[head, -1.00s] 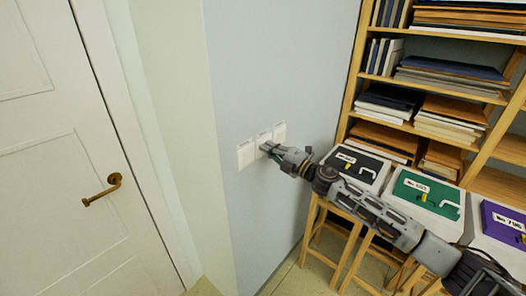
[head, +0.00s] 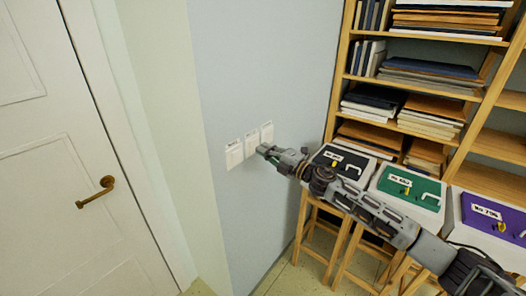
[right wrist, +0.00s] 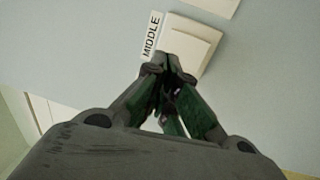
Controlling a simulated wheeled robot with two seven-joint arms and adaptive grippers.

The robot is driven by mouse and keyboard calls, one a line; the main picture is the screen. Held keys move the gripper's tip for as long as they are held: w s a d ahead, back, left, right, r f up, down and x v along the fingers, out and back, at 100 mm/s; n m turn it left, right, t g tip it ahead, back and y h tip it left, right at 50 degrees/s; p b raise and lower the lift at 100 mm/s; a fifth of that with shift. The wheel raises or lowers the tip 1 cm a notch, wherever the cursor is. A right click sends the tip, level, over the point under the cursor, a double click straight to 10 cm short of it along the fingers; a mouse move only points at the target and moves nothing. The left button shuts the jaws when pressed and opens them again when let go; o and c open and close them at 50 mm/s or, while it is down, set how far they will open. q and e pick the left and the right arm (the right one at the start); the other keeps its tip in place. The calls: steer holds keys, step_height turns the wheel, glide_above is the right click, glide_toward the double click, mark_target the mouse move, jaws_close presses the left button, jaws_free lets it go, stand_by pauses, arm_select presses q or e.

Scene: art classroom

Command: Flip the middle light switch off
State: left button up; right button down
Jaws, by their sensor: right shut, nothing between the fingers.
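Three white light switches are mounted in a row on the pale blue wall: the left switch (head: 234,154), the middle switch (head: 250,144) and the right switch (head: 266,132). In the right wrist view the middle switch (right wrist: 186,46) has a label reading "MIDDLE" beside it. My right gripper (head: 262,150) is shut and empty, just in front of the middle switch's lower right. In the wrist view its fingertips (right wrist: 167,72) overlap the lower edge of that switch's plate; I cannot tell whether they touch it. The rocker's position is unclear. My left gripper is not in view.
A white door with a brass handle (head: 107,183) is at the left. A wooden shelf (head: 336,85) of books and boards stands at the right. Cases with black (head: 347,160), green (head: 408,187) and purple (head: 490,218) lids sit on wooden stools under my right arm.

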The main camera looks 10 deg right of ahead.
steer(key=r+b+v, duration=0.2)
steer(key=b+v, duration=0.1)
steer(key=v, duration=0.6)
steer(key=shift+s+d, duration=0.2)
steer(key=shift+d, duration=0.05)
stand_by(0.4)
steer(key=shift+r, duration=0.1)
stand_by(0.4)
